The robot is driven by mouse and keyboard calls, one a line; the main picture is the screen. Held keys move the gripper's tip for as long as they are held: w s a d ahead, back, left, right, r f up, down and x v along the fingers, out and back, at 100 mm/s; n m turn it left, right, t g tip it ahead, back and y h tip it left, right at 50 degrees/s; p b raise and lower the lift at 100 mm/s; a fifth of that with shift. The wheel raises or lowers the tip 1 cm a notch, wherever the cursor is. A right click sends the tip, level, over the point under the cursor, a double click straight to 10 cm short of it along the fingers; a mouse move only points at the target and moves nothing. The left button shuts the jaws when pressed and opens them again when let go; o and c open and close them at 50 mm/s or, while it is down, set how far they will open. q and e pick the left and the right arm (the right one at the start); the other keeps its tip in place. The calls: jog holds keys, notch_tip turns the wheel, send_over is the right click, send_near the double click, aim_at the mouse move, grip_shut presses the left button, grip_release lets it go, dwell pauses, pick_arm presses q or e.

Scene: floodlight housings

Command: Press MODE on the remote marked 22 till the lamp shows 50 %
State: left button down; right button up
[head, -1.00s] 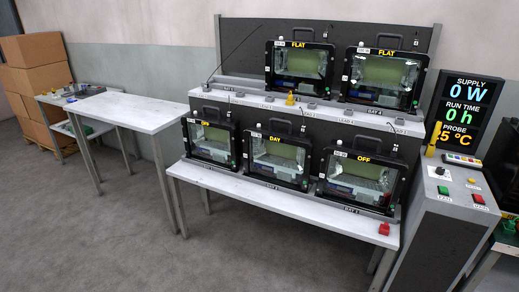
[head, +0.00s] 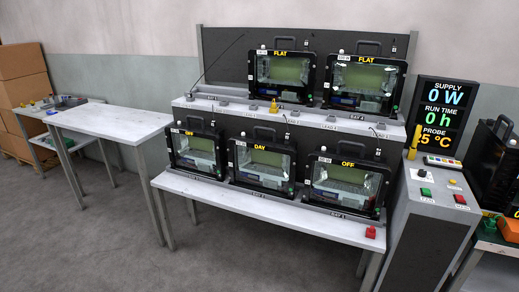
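No remote that I can read as marked 22 shows in the head view. A small pale panel with coloured buttons (head: 444,162) lies on top of the grey console; its marking is too small to read. Several black floodlight housings stand on the two-level rack. The upper left lamp (head: 281,83) and upper right lamp (head: 364,85) read FLAT. The lower left lamp (head: 196,148) reads OFF, the lower middle lamp (head: 262,163) reads DAY, and the lower right lamp (head: 347,184) reads OFF. Neither gripper is in view.
The grey console (head: 428,228) carries green and red buttons. A red piece (head: 370,232) lies on the white bench (head: 270,214). An empty white table (head: 112,121) stands left. Floor in front is clear.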

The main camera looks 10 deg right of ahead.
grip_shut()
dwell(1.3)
